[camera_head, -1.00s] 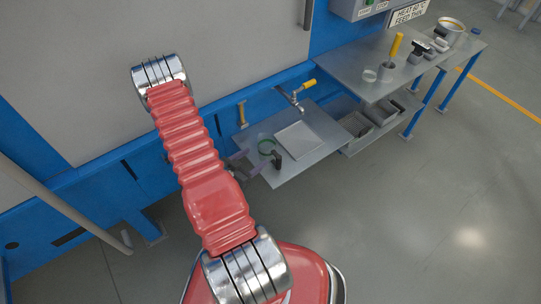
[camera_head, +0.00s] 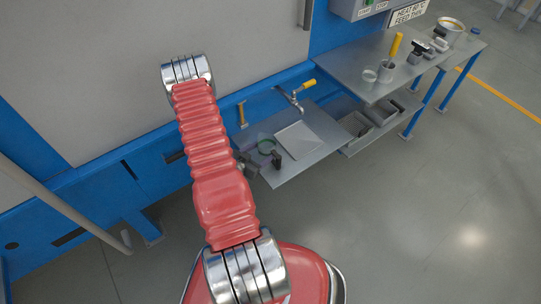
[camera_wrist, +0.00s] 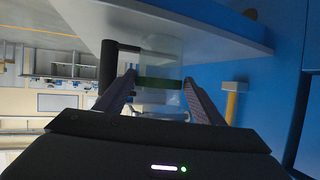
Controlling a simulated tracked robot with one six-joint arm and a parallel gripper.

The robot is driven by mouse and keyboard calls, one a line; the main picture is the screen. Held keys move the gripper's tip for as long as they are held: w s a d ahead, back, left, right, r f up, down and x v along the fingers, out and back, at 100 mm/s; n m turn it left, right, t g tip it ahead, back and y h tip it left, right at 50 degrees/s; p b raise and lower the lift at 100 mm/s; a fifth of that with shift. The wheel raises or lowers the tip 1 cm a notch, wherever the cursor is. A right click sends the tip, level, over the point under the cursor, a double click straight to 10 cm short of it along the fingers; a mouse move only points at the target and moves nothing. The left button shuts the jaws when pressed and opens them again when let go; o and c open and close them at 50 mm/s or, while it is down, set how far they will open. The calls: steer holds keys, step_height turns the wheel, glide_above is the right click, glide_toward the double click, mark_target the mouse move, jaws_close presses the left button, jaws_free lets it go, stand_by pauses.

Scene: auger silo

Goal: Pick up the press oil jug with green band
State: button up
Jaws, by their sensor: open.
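The press oil jug with the green band (camera_wrist: 160,84) is a clear vessel with a dark handle. In the wrist view it stands between and just beyond the tips of my gripper (camera_wrist: 158,85), whose fingers are spread open on either side. I cannot tell whether either finger touches it. In the head view the jug's green band (camera_head: 267,144) shows on the left part of a low grey shelf, with my gripper (camera_head: 257,160) close beside it. My arm hides part of the area to the left.
A yellow-handled tap (camera_head: 295,93) rises behind the low shelf (camera_head: 285,178), which also bears a pale flat plate (camera_head: 298,140). A yellow-handled tool (camera_head: 242,113) is by the blue wall. A higher bench (camera_head: 375,60) with containers stands to the right. Open floor lies in front.

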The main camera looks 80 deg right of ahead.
steer(key=shift+x, duration=1.3)
steer(key=shift+c, duration=0.3)
steer(key=c, duration=0.7)
steer(key=shift+r, duration=0.2)
step_height(320, 180, up, 10)
steer(key=shift+f, duration=0.15)
